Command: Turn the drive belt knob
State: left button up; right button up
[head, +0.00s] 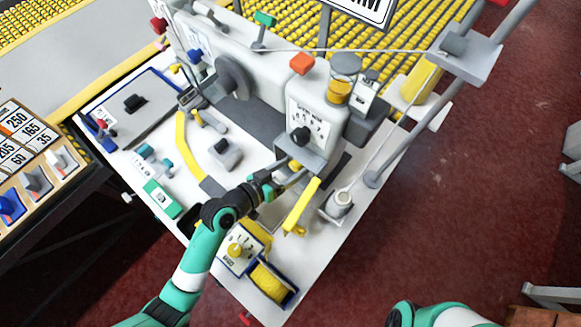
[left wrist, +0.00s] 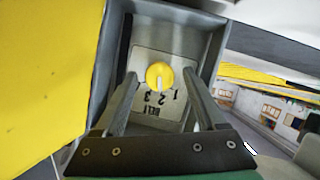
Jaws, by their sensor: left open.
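The drive belt knob (left wrist: 160,75) is round and yellow with a pale pointer line. It sits on a light plate (left wrist: 148,105) marked BELT with the numbers 1, 2 and 3, upside down in the left wrist view, inside a grey recess. My left gripper (head: 273,182) is open, its two fingers on either side of the knob in the left wrist view (left wrist: 160,82), with gaps showing between fingers and knob. In the head view the gripper is at the lower front of the white sewing machine head (head: 325,118). My right gripper is out of view.
A yellow lever (head: 302,206) stands close right of the left gripper. Another yellow knob (head: 235,250) is on a panel beside a yellow spool (head: 270,281). A grey block (head: 225,153) sits on the white table.

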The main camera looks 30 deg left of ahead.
pick_arm(q)
jog(key=shift+c, duration=0.3)
grip_shut()
jog(key=shift+r, duration=0.1)
jog(key=m+y+p, duration=0.1)
jog(key=m+p, duration=0.1)
jog(key=shift+s+d+r+y+p, duration=0.1)
jog(key=shift+d+r+y+p, duration=0.1)
jog(key=shift+y+p, duration=0.2)
jog(key=shift+f+m+p, duration=0.1)
jog(key=shift+m+p, duration=0.35)
jog(key=shift+m, duration=0.15)
jog(key=shift+d+f+m+t+y+p, duration=0.1)
jog(key=shift+m+t+y+p, duration=0.2)
jog(key=shift+m+y, duration=0.45)
